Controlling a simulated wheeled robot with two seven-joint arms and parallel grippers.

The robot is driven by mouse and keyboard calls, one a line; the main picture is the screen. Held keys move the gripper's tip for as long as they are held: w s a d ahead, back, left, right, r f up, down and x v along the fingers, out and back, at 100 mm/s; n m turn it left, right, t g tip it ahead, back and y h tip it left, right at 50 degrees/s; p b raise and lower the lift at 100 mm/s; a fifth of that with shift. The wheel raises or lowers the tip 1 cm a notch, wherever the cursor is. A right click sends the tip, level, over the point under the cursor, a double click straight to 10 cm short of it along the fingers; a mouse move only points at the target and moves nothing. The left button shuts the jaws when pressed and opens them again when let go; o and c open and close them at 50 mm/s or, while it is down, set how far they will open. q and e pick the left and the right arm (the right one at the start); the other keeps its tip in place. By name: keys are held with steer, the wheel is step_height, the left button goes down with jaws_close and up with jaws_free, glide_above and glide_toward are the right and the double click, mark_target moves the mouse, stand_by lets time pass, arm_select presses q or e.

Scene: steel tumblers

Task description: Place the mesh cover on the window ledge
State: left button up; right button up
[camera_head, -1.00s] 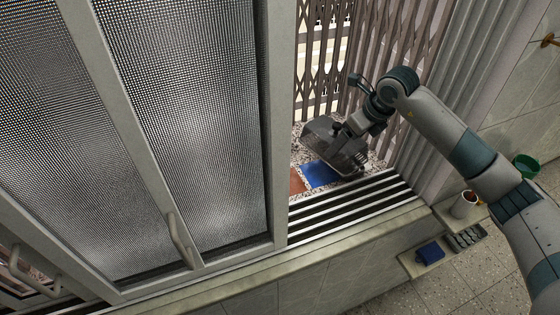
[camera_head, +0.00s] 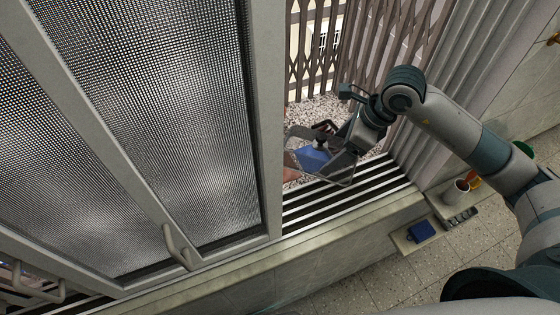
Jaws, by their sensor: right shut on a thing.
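The mesh cover (camera_head: 342,166) is a dark, see-through, dark-rimmed cover in the window opening. It is tilted, over the speckled window ledge (camera_head: 312,108) beyond the sliding tracks. My right gripper (camera_head: 334,143) is shut on it, reaching in from the right. I cannot tell whether its lower rim touches the ledge or the tracks. A blue flat thing (camera_head: 311,158) on the ledge shows behind and partly through the cover. My left gripper is not in view.
A mesh sliding window (camera_head: 185,110) with a pale frame closes the left side. Metal tracks (camera_head: 345,190) cross the opening, and a folding lattice grille (camera_head: 350,45) stands behind. At lower right, a low shelf holds a white cup (camera_head: 456,191) and a blue item (camera_head: 421,231).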

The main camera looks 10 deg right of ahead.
steer(key=shift+a, duration=0.1)
steer(key=w+a+f+b, duration=0.2)
steer(key=w+a+f, duration=0.5)
steer(key=w+a, duration=0.1)
steer(key=shift+w, duration=0.25)
steer(key=shift+d+f+b, duration=0.1)
steer(key=shift+f+b, duration=0.85)
steer(key=shift+f, duration=1.05)
steer(key=shift+f, duration=0.15)
steer(key=o, duration=1.1)
